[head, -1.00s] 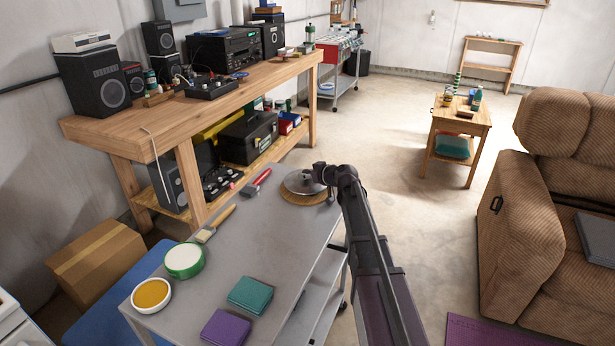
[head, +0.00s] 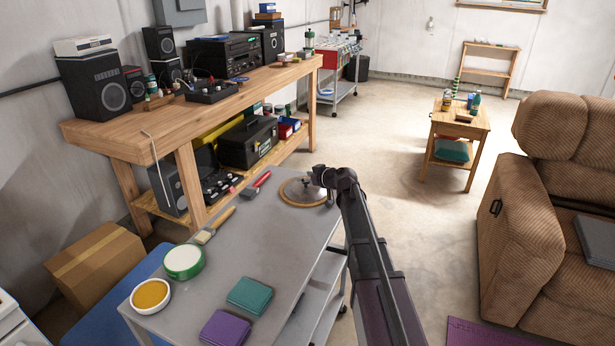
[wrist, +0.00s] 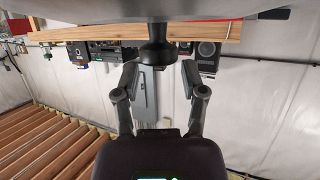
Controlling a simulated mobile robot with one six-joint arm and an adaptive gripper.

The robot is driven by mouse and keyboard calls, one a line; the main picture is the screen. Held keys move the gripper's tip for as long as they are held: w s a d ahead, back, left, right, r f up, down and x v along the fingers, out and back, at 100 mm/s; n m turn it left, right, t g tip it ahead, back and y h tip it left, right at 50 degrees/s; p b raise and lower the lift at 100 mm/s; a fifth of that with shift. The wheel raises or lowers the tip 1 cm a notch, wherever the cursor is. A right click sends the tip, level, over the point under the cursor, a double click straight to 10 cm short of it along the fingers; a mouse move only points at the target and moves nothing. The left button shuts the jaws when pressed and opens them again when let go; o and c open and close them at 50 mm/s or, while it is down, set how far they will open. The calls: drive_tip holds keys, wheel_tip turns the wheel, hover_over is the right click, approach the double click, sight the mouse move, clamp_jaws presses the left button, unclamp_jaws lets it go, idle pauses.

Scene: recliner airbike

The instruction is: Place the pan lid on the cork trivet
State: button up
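The pan lid (head: 296,188), round with a dark knob, lies over the cork trivet (head: 304,206) at the far end of the grey cart. It looks flat and roughly centred, with the trivet's edge showing around it. My gripper (head: 312,181) is at the lid's right side, by the knob. In the wrist view my gripper (wrist: 160,76) has its two fingers spread apart. The lid's underside contact with the trivet is hidden.
On the cart top (head: 225,262) are a red-handled brush (head: 257,183), a wooden-handled brush (head: 214,226), a green-rimmed tub (head: 184,261), a yellow-filled bowl (head: 150,296), and teal (head: 249,295) and purple (head: 225,328) cloths. The workbench (head: 200,115) stands behind; a recliner (head: 545,210) is right.

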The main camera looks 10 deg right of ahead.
drive_tip(key=shift+s+a+f, duration=0.1)
drive_tip(key=shift+s+f, duration=0.25)
drive_tip(key=shift+s, duration=0.3)
drive_tip(key=shift+w+r+p, duration=0.1)
drive_tip(key=shift+r+p, duration=0.05)
drive_tip(key=shift+p, duration=0.25)
drive_tip(key=shift+w+r+p, duration=0.1)
drive_tip(key=shift+r+p, duration=0.05)
drive_tip(key=shift+p, duration=0.15)
drive_tip(key=p+v, duration=0.4)
drive_tip(key=v, duration=0.7)
drive_tip(key=shift+w+d+r+p, duration=0.2)
drive_tip(key=shift+d+r+p, duration=0.15)
drive_tip(key=shift+p, duration=0.05)
